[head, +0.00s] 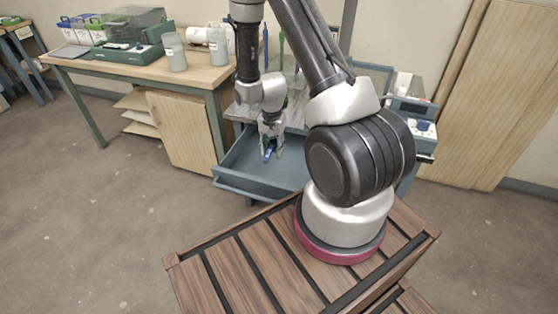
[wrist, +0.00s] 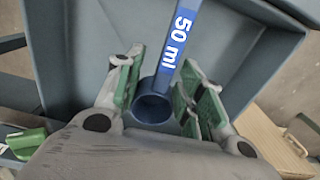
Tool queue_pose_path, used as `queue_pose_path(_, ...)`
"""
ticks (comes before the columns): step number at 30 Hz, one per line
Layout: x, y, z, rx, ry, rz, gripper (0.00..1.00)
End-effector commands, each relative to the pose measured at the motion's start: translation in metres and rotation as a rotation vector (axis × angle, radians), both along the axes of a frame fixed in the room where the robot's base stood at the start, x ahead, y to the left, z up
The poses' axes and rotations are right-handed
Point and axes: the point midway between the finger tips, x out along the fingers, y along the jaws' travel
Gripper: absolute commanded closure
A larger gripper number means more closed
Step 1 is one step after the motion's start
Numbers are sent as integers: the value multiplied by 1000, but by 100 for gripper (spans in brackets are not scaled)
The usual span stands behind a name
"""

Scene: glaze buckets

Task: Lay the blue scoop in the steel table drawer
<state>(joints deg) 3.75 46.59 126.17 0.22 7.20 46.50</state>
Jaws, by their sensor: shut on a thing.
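The blue scoop (head: 269,153) is in my gripper (head: 271,147), over the open drawer (head: 240,178) of the steel table in the head view. In the wrist view the scoop's round cup (wrist: 153,106) sits between the green-padded fingers of my gripper (wrist: 160,85). Its handle, with a white-on-blue "50 ml" label (wrist: 177,40), runs up out of the frame. The drawer's grey-blue floor (wrist: 95,45) shows beneath the scoop. The drawer looks empty where it is visible; my arm hides its right part. I cannot tell whether the scoop touches the floor.
The steel table's top (head: 240,112) is above and behind the drawer, partly hidden by my arm. A wooden workbench (head: 130,72) with bottles (head: 175,52) and a green-grey device (head: 130,45) stands at the left. Wooden panels (head: 510,100) lean on the right wall.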

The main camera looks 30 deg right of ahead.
Motion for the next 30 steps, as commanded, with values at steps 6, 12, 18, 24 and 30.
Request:
queue_pose_path(6,-2,-1,-42,0,4,-32,87)
queue_pose_path(12,-1,-1,-64,0,1,-30,87)
queue_pose_path(18,-2,-1,-95,0,3,-31,87)
queue_pose_path(24,-1,-1,-101,0,0,-28,87)
queue_pose_path(30,-1,-1,-102,0,1,-28,87)
